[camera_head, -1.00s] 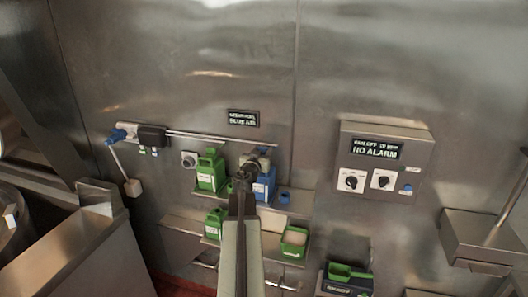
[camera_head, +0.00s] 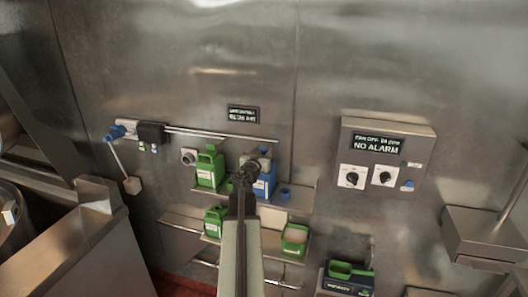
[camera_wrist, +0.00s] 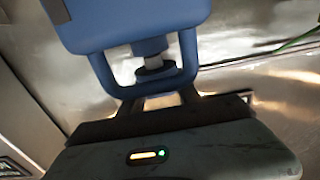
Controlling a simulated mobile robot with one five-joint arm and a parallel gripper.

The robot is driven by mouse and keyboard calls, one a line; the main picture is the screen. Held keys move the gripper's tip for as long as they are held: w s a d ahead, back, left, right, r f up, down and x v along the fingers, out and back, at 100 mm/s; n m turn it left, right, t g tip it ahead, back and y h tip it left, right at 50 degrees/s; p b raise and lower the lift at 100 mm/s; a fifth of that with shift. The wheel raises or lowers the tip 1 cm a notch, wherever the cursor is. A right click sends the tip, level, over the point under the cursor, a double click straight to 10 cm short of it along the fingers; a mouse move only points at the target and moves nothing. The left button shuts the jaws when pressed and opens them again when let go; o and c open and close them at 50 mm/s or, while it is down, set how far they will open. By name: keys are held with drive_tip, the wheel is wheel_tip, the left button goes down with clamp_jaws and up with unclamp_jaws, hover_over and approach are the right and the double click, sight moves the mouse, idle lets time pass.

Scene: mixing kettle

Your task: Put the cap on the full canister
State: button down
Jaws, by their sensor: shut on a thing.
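The blue canister (camera_head: 264,184) is on the upper wall shelf. In the wrist view its blue body (camera_wrist: 135,22) fills the top, with a handle loop (camera_wrist: 190,58) around a pale neck and a dark disc. My gripper (camera_head: 247,172) is in front of it; in the wrist view its jaws (camera_wrist: 155,102) are shut at the end of the handle loop, and the exact contact is dark. A green canister (camera_head: 209,170) stands to the left. A small blue cap-like piece (camera_head: 284,194) sits at right on the shelf. How full the canisters are cannot be told.
A lower shelf holds another green canister (camera_head: 214,221) and an open green container (camera_head: 295,239). A rail (camera_head: 222,135) runs above the upper shelf. A control box (camera_head: 384,160) is on the wall to the right.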

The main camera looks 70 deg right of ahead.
drive_tip(key=shift+f+b, duration=0.45)
drive_tip(key=shift+f, duration=0.1)
drive_tip(key=shift+c, duration=1.4)
unclamp_jaws()
drive_tip(key=shift+a, duration=0.15)
drive_tip(key=a, duration=0.6)
drive_tip(key=shift+s+a, duration=0.2)
drive_tip(key=shift+a, duration=0.15)
